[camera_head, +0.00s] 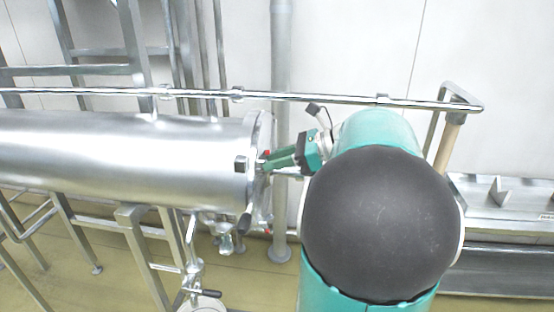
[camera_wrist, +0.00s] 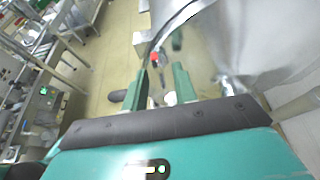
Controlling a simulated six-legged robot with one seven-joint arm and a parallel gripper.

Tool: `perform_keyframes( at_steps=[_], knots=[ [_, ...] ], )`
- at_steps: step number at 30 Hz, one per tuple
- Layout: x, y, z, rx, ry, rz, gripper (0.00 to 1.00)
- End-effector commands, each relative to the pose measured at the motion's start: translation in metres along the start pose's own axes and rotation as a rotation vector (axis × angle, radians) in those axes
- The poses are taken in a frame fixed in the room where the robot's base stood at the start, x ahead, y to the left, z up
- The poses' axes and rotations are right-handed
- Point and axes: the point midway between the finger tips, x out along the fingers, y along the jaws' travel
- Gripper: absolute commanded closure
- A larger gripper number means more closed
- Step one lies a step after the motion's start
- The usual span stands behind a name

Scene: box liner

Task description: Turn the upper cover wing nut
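The polished steel cylinder (camera_head: 120,155) lies horizontally, with its flanged end cover (camera_head: 264,125) facing my arm. My gripper (camera_head: 268,164) reaches left, its green fingers right at the cover's edge at about mid-height. In the wrist view the two green fingers (camera_wrist: 161,78) stand apart with a gap between them. The curved cover (camera_wrist: 215,50) fills the upper right there. A small red part (camera_wrist: 154,56) shows just beyond the fingertips. The upper wing nut is not clearly visible; small pale metal shows near the finger bases, but I cannot tell what it is. Contact cannot be told.
A steel rail (camera_head: 320,99) runs above the cylinder and my arm. A dark handle (camera_head: 245,222) hangs low at the cylinder's end, with valve piping (camera_head: 194,265) below. A steel bench (camera_head: 510,195) stands at right. Open floor (camera_wrist: 118,60) shows left of the fingers.

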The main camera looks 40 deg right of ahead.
Motion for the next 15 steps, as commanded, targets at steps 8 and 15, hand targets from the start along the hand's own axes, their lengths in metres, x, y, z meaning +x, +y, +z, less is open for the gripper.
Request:
perform_keyframes(
  at_steps=[8,15],
  knots=[
    [-0.013,-0.001,-0.001,0.000,0.001,-0.002,0.72],
    [-0.060,-0.001,0.000,-0.001,0.001,-0.004,0.72]
  ],
)
